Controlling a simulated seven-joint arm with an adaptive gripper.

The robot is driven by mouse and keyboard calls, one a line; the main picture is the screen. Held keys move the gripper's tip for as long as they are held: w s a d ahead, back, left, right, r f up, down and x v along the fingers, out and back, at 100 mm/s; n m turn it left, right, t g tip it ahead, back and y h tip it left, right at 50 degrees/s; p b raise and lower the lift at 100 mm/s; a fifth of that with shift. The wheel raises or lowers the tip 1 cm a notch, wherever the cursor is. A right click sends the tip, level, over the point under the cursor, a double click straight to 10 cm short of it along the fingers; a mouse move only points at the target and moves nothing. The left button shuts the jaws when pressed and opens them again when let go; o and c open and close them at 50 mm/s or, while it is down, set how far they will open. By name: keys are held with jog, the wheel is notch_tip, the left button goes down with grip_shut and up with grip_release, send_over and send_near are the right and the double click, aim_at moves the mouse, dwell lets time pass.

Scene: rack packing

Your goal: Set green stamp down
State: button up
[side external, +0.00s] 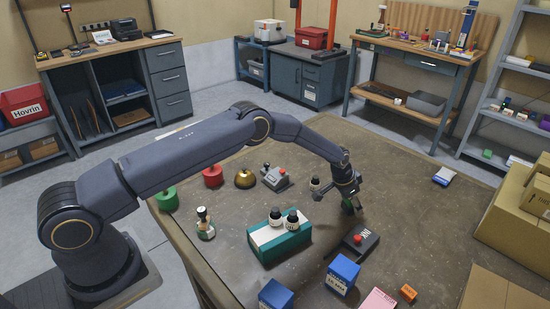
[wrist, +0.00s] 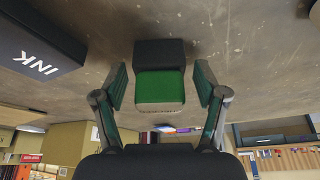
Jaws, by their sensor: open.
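The green stamp (wrist: 160,87) has a green face and a black part and sits between my two fingers in the wrist view. A gap shows on each side of it, so the fingers do not touch it. My gripper (side external: 350,205) is open, low over the table, right of the centre in the side view. There the stamp is mostly hidden by the fingers. Whether its whole base rests flat on the table is hard to tell.
A green and white box (side external: 280,243) with dark bottles stands to the left. Blue boxes (side external: 342,273) are in front. Cardboard boxes (side external: 520,205) stand at the right. The table (side external: 410,190) right of my gripper is mostly clear.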

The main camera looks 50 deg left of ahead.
jog(key=v, duration=2.3)
jog(key=s+a+r+n+y, duration=0.15)
jog(key=s+a+r, duration=0.25)
jog(key=s+r, duration=0.8)
jog(key=s+a+r+n, duration=0.1)
jog(key=s, duration=1)
jog(key=s+a+r+n+t, duration=0.1)
jog(key=s+a+n, duration=0.1)
jog(key=s, duration=1)
jog(key=shift+s+a, duration=0.2)
jog(key=shift+s, duration=0.15)
jog(key=shift+r, duration=0.1)
